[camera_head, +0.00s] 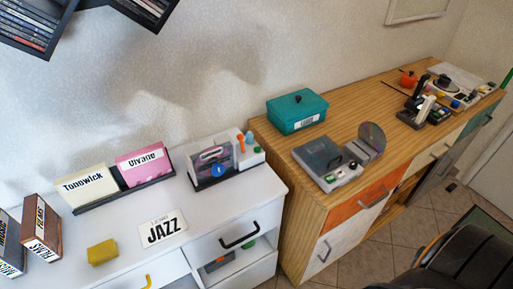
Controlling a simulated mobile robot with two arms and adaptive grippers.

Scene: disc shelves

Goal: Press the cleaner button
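A small grey and white device with a dark lid (319,157) sits on the near left end of the wooden cabinet top. Small coloured spots, one of them red, show on its front edge; I cannot tell which is a button. A shiny disc (371,138) stands upright in a holder at its right. A second device, clear-fronted with a round blue part (219,170), sits on the white cabinet. No label shows which device is the cleaner. Neither of my grippers can be made out in this view.
A teal box (297,112) stands behind the grey device. The white cabinet (205,215) holds a JAZZ card (163,231), a yellow block (102,252) and labelled sleeves. More equipment (428,105) stands farther right. A dark rounded object (470,262) fills the bottom right corner.

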